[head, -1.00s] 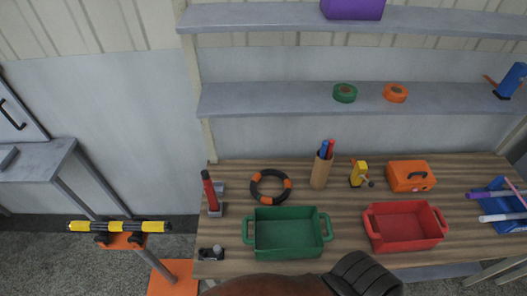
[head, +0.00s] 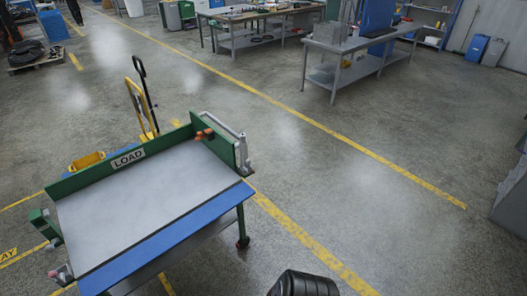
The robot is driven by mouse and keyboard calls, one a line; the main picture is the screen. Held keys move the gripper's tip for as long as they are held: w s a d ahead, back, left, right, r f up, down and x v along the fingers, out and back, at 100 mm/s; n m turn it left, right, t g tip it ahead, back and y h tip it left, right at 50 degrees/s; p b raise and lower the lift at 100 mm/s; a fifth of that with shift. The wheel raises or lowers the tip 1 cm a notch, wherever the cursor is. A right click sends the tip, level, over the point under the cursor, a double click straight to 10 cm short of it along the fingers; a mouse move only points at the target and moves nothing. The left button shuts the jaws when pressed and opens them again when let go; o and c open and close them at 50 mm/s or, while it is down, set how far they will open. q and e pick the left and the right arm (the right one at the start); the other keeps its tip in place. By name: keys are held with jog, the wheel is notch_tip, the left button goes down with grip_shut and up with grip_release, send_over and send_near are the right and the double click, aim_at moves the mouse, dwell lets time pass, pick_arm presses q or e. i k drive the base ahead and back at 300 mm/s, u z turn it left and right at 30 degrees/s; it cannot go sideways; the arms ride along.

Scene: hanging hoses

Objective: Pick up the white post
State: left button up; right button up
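I cannot make out a white post in the head view now. Neither gripper's fingers show. A black ribbed part of my own body stands at the bottom edge, and it shows no fingertips and nothing held.
A green-framed cart (head: 150,205) marked LOAD, with a grey top and blue front edge, stands at the left. A yellow hand truck (head: 140,108) stands behind it. Grey workbenches (head: 345,42) are at the back. The floor (head: 350,190) right of the cart is clear.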

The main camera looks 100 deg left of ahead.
aim_at(243, 147)
jog(key=k, duration=0.2)
jog(key=u, duration=1.85)
jog(key=i, duration=0.7)
jog(key=u, duration=1.85)
jog(key=k, duration=0.35)
jog(key=z, duration=0.9)
jog(key=i, duration=1.2)
jog(key=u, duration=1.25)
jog(key=i, duration=0.85)
jog(key=u, duration=0.95)
